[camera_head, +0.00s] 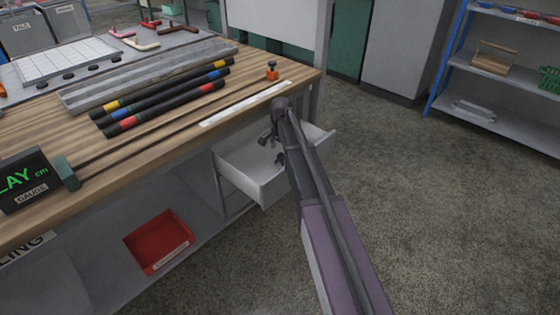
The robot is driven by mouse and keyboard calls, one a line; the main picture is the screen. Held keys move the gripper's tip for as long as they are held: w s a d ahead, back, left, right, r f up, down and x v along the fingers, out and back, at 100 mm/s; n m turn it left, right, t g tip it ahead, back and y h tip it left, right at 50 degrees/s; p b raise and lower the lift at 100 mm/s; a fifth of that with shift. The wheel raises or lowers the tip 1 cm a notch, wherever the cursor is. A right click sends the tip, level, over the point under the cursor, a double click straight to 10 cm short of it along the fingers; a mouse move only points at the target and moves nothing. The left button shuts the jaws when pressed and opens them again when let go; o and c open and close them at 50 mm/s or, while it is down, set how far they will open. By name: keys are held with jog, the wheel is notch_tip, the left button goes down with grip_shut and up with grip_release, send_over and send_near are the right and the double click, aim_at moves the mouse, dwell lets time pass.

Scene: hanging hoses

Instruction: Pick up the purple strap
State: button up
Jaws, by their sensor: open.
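I cannot make out a strap that is clearly purple in the head view. A small pink, bent piece (122,33) lies at the back of the bench, but I cannot tell if it is a strap. My arm reaches up from the bottom right to the bench's front right edge. My gripper (272,148) is small, dark and partly hidden by the arm. It is over the open white drawer, open, with nothing seen in it.
The open drawer (240,180) juts out under the bench. A red bin (158,241) is below. The floor (450,220) at right is clear.

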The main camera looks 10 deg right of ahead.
aim_at(281, 154)
jog(key=shift+a+f+b, duration=0.1)
jog(key=shift+f+b, duration=1.8)
jog(key=shift+f, duration=0.25)
jog(key=shift+c, duration=0.2)
jog(key=c, duration=0.9)
